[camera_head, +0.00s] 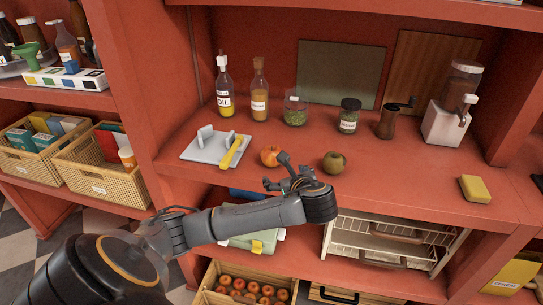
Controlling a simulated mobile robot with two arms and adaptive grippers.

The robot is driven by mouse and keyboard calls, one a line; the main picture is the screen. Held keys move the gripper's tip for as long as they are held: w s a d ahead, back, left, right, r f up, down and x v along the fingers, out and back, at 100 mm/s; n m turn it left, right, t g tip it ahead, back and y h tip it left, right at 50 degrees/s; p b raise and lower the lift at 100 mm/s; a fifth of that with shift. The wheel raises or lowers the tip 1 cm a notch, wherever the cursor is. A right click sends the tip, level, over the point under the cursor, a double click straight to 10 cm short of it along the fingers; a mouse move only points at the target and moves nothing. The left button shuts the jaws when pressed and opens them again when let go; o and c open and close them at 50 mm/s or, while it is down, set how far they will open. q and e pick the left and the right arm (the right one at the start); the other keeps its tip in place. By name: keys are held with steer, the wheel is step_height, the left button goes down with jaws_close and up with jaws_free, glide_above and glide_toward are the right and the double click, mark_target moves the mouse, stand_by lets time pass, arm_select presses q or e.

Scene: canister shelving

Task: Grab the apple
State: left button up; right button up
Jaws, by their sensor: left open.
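A round orange-red fruit (270,157), which looks like an apple, rests on the red shelf just behind my left gripper (277,172). A greenish-brown round fruit (334,162) with a short stem sits to its right, beyond the gripper's wrist; I cannot tell its kind for sure. My left gripper's dark fingers are spread apart and empty, near the shelf's front edge. One finger overlaps the right edge of the orange-red fruit in the picture; whether they touch is unclear. My right gripper is not in view.
A white board with a yellow-handled tool (232,152) lies left of the fruit. Oil bottles (225,93), jars (349,115), a grinder (387,123) and a white dispenser (446,123) stand behind. A yellow sponge (475,189) lies right. Below are a wire rack (380,238) and a fruit crate (213,276).

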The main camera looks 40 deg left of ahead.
mark_target(273, 157)
arm_select(q)
steer(key=shift+w+a+r+m+y, duration=0.2)
steer(key=shift+w+a+r+y, duration=0.1)
steer(key=shift+a+r, duration=0.3)
steer(key=shift+w+a+r+m+y, duration=0.25)
steer(key=shift+a+r, duration=0.15)
steer(key=shift+a, duration=0.25)
steer(key=x, duration=0.7)
steer(key=shift+w+a, duration=0.1)
steer(key=shift+a, duration=0.05)
steer(key=shift+w+d+p+x, duration=0.1)
steer(key=shift+p+x, duration=0.2)
steer(key=shift+x, duration=1.25)
steer(key=shift+w+d+p+x, duration=0.1)
steer(key=shift+p+x, duration=0.15)
steer(key=shift+x, duration=1.3)
steer(key=shift+f, duration=0.2)
steer(key=c, duration=1.5)
steer(key=shift+c, duration=0.5)
